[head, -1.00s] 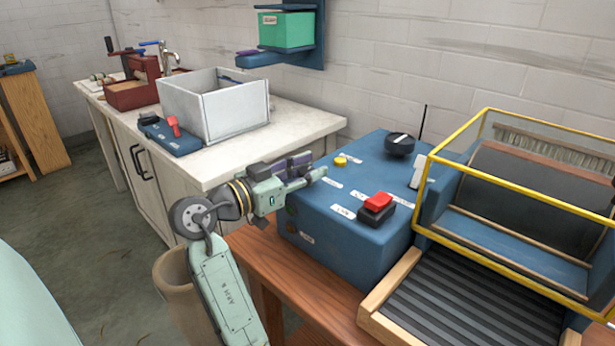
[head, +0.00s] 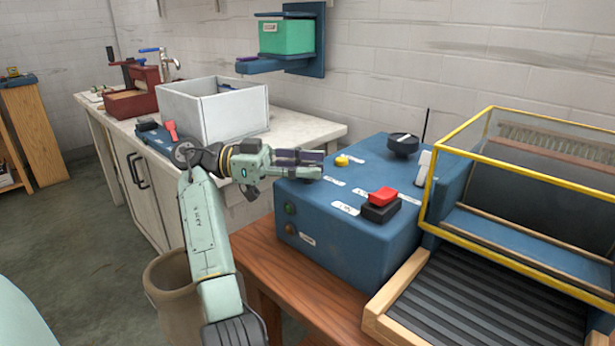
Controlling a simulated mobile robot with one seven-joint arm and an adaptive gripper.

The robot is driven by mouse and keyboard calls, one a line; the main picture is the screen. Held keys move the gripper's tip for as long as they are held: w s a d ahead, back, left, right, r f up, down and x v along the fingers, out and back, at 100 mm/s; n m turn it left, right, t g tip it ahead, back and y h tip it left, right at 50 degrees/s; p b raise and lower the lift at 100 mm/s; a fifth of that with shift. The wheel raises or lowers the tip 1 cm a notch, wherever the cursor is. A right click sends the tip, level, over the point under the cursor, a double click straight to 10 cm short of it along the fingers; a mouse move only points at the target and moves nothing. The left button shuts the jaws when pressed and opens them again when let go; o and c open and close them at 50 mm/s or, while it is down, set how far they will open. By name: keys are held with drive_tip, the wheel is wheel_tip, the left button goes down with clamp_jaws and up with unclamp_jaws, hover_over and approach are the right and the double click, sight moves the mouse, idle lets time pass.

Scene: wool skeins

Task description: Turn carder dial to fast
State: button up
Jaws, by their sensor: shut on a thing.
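The blue carder control box (head: 345,245) stands on the wooden table. Its black round dial (head: 404,146), with a white mark on top, sits at the back of the box top. The small labels are too blurred to read. My gripper (head: 318,164) points right above the left edge of the box top, left of the dial and clear of it. One finger looks dark purple and the other pale green. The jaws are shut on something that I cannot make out. A small yellow knob (head: 342,160) is just right of the fingertips.
A red switch (head: 383,196) stands up on the front of the box top, and a white lever (head: 424,168) at its right. The carder's yellow-framed guard (head: 480,237) rises at right. A white bin (head: 205,112) is on the counter behind my arm.

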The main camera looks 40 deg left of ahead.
drive_tip(key=shift+f+m+g+h+b, duration=0.1)
drive_tip(key=shift+m+g+h+b, duration=0.35)
drive_tip(key=shift+g, duration=0.35)
drive_tip(key=o, duration=1.1)
drive_tip(key=shift+o, duration=0.2)
wheel_tip(320, 180, up, 10)
drive_tip(key=shift+r, duration=0.1)
